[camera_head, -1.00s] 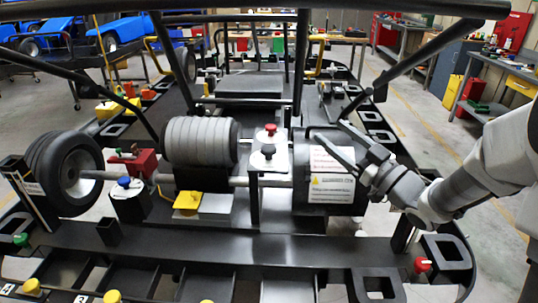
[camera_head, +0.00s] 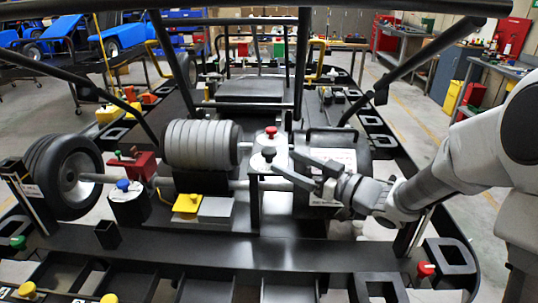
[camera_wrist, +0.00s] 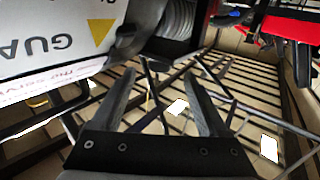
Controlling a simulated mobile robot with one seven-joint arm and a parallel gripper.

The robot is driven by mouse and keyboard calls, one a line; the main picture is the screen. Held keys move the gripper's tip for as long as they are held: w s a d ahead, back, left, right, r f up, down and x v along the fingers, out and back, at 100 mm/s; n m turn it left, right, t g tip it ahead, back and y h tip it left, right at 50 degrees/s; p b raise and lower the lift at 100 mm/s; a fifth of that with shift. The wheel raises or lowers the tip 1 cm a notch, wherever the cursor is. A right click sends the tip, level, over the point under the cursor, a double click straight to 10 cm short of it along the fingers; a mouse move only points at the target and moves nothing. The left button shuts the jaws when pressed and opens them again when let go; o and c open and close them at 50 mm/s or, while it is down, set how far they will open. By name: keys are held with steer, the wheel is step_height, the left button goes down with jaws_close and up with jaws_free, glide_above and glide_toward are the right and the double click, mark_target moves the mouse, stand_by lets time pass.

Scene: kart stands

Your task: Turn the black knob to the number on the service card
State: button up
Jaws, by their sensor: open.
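The black knob (camera_head: 268,152) sits on top of a pale box at the middle of the kart stand, just in front of a red knob (camera_head: 271,132). My gripper (camera_head: 287,161) is open and empty, its fingers pointing left close to the black knob; I cannot tell if they touch it. The wrist view shows the gripper (camera_wrist: 159,78) with fingers apart and nothing between them. A white printed card (camera_head: 343,157) on the black housing is partly hidden behind my gripper. White labels also show in the wrist view (camera_wrist: 50,32), cut off and upside down; no number is readable.
A ribbed grey cylinder (camera_head: 201,143), a blue knob (camera_head: 123,185) and a yellow block (camera_head: 187,203) stand left of the knob. A black wheel (camera_head: 66,176) is farther left. Dark frame bars (camera_head: 302,70) cross above. A red knob (camera_head: 426,269) is at the front right.

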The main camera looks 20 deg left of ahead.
mark_target(269, 154)
steer(key=x, duration=0.6)
steer(key=shift+w+a, duration=0.15)
steer(key=shift+a, duration=0.25)
jaws_close()
steer(key=shift+b, duration=0.35)
